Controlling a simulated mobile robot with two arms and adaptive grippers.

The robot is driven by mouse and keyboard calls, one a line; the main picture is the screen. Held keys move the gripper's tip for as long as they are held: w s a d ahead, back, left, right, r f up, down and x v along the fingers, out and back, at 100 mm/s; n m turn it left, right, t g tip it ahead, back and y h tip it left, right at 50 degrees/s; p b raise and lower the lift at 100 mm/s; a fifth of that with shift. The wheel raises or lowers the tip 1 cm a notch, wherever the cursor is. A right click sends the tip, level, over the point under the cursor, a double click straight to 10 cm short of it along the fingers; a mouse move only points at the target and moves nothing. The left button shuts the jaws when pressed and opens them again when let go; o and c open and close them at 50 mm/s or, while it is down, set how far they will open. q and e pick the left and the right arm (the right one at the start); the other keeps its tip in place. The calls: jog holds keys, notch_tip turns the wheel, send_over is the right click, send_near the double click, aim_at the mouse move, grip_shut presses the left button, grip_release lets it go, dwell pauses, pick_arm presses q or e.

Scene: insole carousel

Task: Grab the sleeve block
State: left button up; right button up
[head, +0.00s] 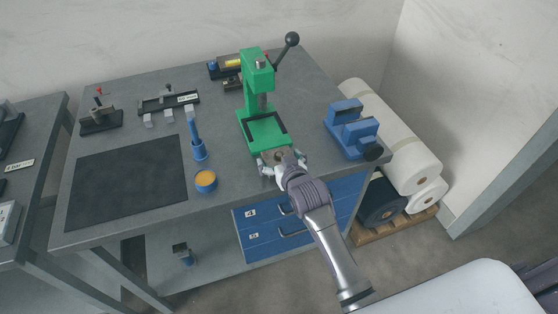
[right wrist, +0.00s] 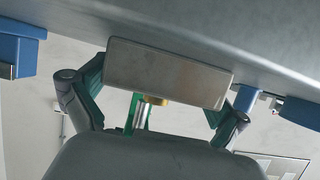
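The sleeve block, as I take it, is a plain grey-beige block (right wrist: 168,72) in the right wrist view. It spans the space between the two fingers of my right gripper (right wrist: 158,97), with the green pads against its two ends. In the head view my right gripper (head: 281,163) is at the table's front edge, just in front of the green press (head: 266,134). The block (head: 284,154) shows only as a small pale patch there, partly covered by the fingers. My left gripper is not in view.
A blue vise (head: 351,133) stands at the table's right corner. A blue upright tool (head: 197,140), a blue cup with orange contents (head: 205,182) and a dark mat (head: 127,182) are to the left. Blue drawers (head: 266,232) are under the table.

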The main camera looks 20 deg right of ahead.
jog(key=c, duration=1.3)
jog(key=shift+w+r, duration=0.15)
jog(key=shift+c, duration=0.6)
jog(key=shift+r, duration=0.1)
